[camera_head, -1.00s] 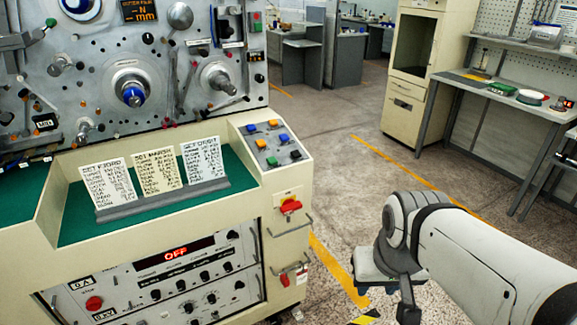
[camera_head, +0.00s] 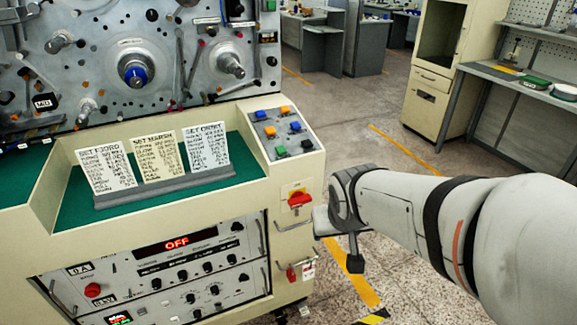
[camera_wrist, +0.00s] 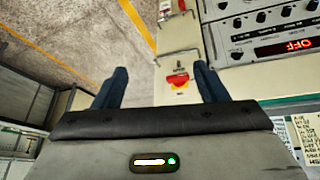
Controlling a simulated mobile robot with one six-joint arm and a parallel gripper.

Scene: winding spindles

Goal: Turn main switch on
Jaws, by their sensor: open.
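The main switch is a red rotary knob (camera_head: 299,198) on a yellow plate, on the cream front panel at the machine's right end. The wrist view shows the same red knob (camera_wrist: 178,79) between my fingers in the picture, nearer the right one and beyond the fingertips. My gripper (camera_wrist: 158,80) is open and empty, with two dark blue fingers apart. In the head view my arm reaches in from the right; its end is just right of the knob, and the fingers are not clear there. A display (camera_head: 177,243) on the lower panel reads OFF in red.
A second red switch (camera_head: 291,274) with a tag sits lower on the panel, beside metal handles. Coloured push buttons (camera_head: 280,132) are on the sloped console above. Three cards (camera_head: 155,160) stand in a grey holder. The floor right of the machine is open.

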